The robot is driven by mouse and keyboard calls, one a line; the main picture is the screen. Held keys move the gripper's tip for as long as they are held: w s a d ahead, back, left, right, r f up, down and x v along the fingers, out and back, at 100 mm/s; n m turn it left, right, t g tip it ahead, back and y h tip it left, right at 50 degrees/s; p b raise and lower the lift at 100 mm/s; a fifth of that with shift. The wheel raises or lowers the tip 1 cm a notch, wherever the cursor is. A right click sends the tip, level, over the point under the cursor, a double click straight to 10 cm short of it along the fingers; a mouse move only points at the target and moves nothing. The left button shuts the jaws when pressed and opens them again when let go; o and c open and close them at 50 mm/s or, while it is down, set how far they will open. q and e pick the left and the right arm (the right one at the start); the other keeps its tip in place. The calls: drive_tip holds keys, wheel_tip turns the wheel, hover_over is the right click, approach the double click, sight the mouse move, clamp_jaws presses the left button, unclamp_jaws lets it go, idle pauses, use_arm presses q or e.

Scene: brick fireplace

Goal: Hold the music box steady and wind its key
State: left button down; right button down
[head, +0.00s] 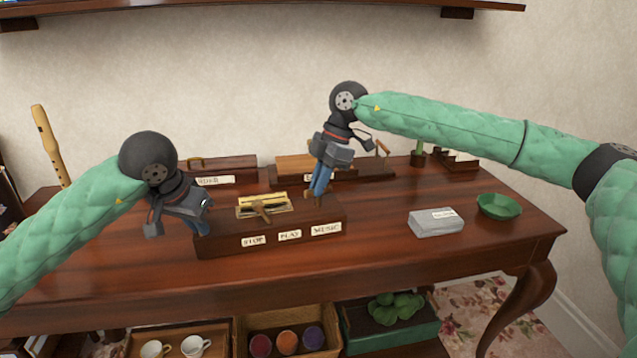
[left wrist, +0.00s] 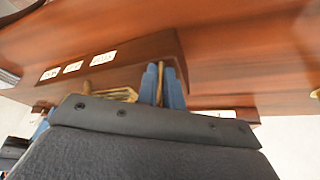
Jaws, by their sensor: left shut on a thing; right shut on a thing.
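The music box (head: 220,242) is a long dark wooden box on the table, with STOP, PLAY and MUSIC labels on its front. A brass mechanism (head: 277,203) shows in its top. My left gripper (head: 201,226) is shut on the box's left end. In the left wrist view its blue fingers (left wrist: 165,88) stand with a narrow brown part between them, and the labelled box (left wrist: 140,50) appears upside down. My right gripper (head: 318,188) points down at the box's right end, shut on what appears to be the key; its fingers hide most of it.
Wooden boxes (head: 220,166) stand behind the music box. A recorder (head: 47,145) stands at the left. Cups and crates fill the shelf below.

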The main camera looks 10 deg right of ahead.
drive_tip(key=shift+m, duration=0.3)
drive_tip(key=c, duration=1.5)
unclamp_jaws()
drive_tip(key=v, duration=1.2)
drive_tip(key=shift+s, duration=0.15)
use_arm(q)
drive_tip(key=c, duration=1.5)
unclamp_jaws()
drive_tip(key=shift+r, duration=0.1)
